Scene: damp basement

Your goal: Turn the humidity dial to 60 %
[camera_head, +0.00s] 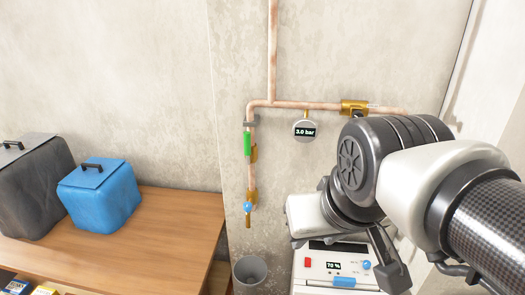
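A white unit (310,276) stands at the bottom centre, with a small dark display (333,265) that reads 70 %. A small blue round knob (366,265) sits right of the display, with small marks beside it too fine to read. It looks like the humidity dial, but I cannot read a label or pointer. My gripper (390,268) reaches down over the unit's right part. A dark finger-like part is just right of the blue knob; contact is unclear. The arm hides much of the gripper, so its opening cannot be told.
A red button (308,263) is left of the display. Copper pipes (272,60) run along the wall with a gauge (304,131) reading 3.0 bar. A grey bin (250,273) stands left of the unit. A wooden table (175,215) holds a blue container (100,197).

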